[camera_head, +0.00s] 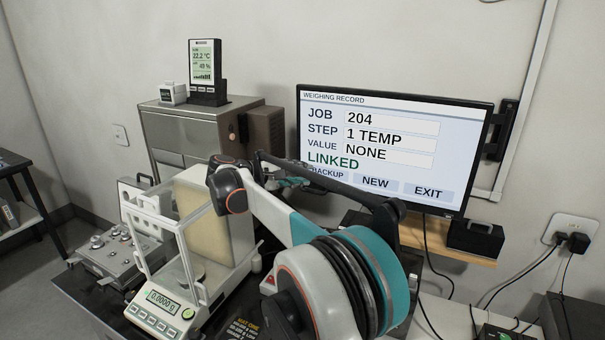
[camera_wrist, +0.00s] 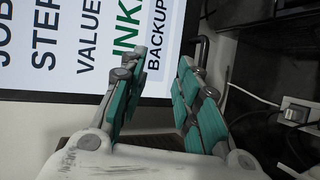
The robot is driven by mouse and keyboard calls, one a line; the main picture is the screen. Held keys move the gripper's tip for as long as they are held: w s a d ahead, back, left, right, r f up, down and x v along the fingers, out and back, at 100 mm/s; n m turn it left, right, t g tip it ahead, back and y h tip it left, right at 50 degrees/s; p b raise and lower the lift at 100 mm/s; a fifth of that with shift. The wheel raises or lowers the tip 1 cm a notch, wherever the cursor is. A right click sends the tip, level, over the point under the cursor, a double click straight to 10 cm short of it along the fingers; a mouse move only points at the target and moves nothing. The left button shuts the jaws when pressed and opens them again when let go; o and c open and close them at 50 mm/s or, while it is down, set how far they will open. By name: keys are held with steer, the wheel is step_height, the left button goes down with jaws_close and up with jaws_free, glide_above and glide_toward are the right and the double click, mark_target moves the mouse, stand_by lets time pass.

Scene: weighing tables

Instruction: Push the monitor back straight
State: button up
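The monitor (camera_head: 465,150) is a black-framed screen on the wall at the right, reading "WEIGHING RECORD". Its right edge looks taller than its left, and its top edge slopes down to the right. My arm hides its lower left corner. My gripper (camera_head: 290,183) shows only partly behind my arm, in front of that corner. In the wrist view the monitor (camera_wrist: 75,70) appears sideways. There my gripper (camera_wrist: 162,60) has its two green-padded fingers apart with nothing between them. One finger overlaps the screen and the other lies past its lower edge. I cannot tell whether either touches it.
A balance with a glass shield (camera_head: 165,315) stands left of my arm. A steel cabinet (camera_head: 175,135) behind it carries a temperature display (camera_head: 207,70). A black box (camera_head: 475,238) sits on a wooden shelf (camera_head: 430,240) below the monitor. Cables run to a wall socket (camera_head: 573,230).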

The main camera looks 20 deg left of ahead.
steer(key=f+p+v, duration=0.1)
steer(key=v, duration=0.8)
steer(key=shift+s, duration=0.6)
steer(key=shift+d+r, duration=0.1)
stand_by(0.7)
